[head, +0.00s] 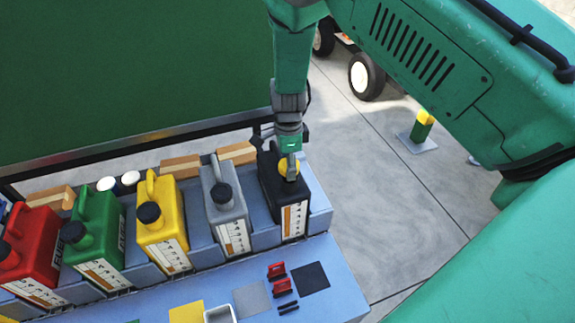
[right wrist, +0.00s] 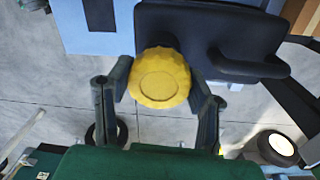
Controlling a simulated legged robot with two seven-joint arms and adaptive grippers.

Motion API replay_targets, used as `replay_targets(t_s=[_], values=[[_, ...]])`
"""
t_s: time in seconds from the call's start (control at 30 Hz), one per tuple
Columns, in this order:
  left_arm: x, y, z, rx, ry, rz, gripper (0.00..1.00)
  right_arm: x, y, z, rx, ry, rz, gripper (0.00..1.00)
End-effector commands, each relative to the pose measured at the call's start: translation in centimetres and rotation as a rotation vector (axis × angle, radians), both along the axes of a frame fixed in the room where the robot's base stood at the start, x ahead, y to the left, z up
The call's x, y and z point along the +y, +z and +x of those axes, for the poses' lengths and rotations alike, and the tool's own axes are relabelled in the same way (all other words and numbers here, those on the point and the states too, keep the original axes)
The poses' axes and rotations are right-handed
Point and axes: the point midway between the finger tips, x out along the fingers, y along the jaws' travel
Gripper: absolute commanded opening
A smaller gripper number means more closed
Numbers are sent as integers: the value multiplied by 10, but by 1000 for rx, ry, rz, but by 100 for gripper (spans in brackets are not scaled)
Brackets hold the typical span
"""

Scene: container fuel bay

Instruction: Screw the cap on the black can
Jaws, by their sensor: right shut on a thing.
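The black can (head: 272,185) stands upright at the right end of the row of cans on the blue bench. My right gripper (head: 289,166) comes down from above over the can's top and is shut on the yellow cap (head: 284,163). In the right wrist view, the ribbed yellow cap (right wrist: 160,77) sits between my two fingers (right wrist: 160,85), with the black can (right wrist: 190,28) and its handle behind it. The cap is at the can's neck. The cap hides the neck, so I cannot tell how far it is threaded. My left gripper is not in view.
Grey (head: 221,192), yellow (head: 166,222), green (head: 97,240) and red (head: 30,248) cans with black caps stand left of the black can. Small red parts (head: 279,278) and a black square (head: 310,277) lie on the bench front. A green wall (head: 130,70) rises behind.

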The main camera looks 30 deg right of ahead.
Motion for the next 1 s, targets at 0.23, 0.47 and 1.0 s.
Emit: replay_targets(t_s=[0.23, 0.47, 1.0], values=[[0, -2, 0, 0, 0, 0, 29, -1, -5, -1, 0, -1, -1, 26], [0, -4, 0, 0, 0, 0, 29, -2, -11, -1, 0, -1, -1, 26], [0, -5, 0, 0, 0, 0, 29, -3, -14, -1, 0, 0, 0, 26]])
